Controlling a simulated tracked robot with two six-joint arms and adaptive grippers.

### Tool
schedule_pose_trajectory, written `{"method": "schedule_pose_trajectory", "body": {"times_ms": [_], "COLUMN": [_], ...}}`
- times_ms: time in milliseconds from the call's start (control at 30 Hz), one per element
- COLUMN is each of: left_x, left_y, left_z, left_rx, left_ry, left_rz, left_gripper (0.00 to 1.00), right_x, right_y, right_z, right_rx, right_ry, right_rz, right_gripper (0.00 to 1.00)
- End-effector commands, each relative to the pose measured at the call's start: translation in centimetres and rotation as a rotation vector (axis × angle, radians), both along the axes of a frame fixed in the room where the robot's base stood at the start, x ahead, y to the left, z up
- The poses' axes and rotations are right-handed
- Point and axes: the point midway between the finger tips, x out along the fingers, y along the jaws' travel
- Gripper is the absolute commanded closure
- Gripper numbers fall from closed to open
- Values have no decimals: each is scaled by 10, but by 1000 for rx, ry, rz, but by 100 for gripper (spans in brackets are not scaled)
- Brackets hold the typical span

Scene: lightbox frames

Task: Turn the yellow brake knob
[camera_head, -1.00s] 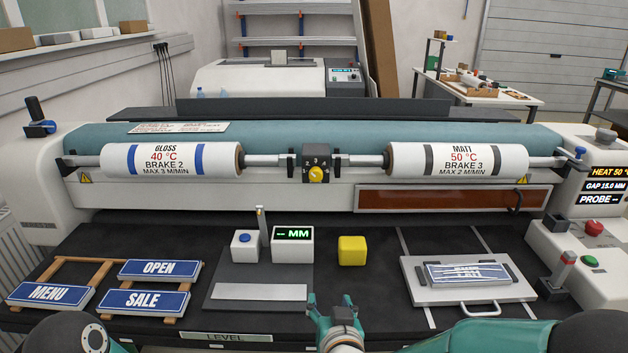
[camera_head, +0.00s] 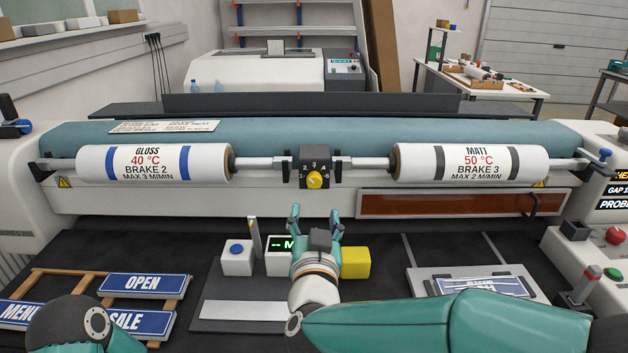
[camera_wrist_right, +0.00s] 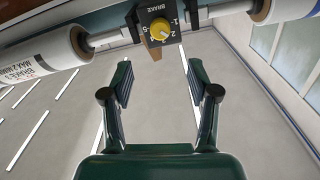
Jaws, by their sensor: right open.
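The yellow brake knob (camera_head: 314,180) sits on a black block (camera_head: 323,163) between the two film rolls. In the right wrist view the knob (camera_wrist_right: 160,29) shows at the top, on a dial marked BRAKE with numbers. My right gripper (camera_head: 316,212) is open and empty, below and in front of the knob and apart from it. In the right wrist view its two fingers (camera_wrist_right: 160,85) stand apart, with the knob beyond them. My left arm (camera_head: 75,325) shows at the lower left; its gripper is not in view.
The gloss roll (camera_head: 155,164) is left of the knob and the matt roll (camera_head: 468,163) right of it. A yellow block (camera_head: 356,262) and a white box with a green display (camera_head: 279,256) stand on the table near my right gripper. Blue sign plates (camera_head: 147,286) lie at left.

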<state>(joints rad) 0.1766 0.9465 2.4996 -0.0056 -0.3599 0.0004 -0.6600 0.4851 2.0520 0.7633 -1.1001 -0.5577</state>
Motion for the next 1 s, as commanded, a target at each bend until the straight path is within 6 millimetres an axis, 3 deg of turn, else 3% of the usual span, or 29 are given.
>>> {"method": "schedule_pose_trajectory", "body": {"times_ms": [300, 500, 700, 1000], "left_x": [0, 0, 0, 0], "left_y": [0, 0, 0, 0], "left_z": [18, 25, 28, 28], "left_rx": [0, 0, 0, 0], "left_ry": [-1, -1, -1, -1], "left_rz": [0, 0, 0, 0], "left_gripper": [60, 60, 60, 60], "right_x": [71, 103, 119, 121], "right_y": [0, 1, 1, 2], "right_z": [1, 1, 0, 0], "right_rx": [0, 0, -1, -1], "right_ry": [2, 2, 0, 1], "right_rz": [-1, 1, 3, 4], "right_gripper": [40, 40, 40, 40]}}
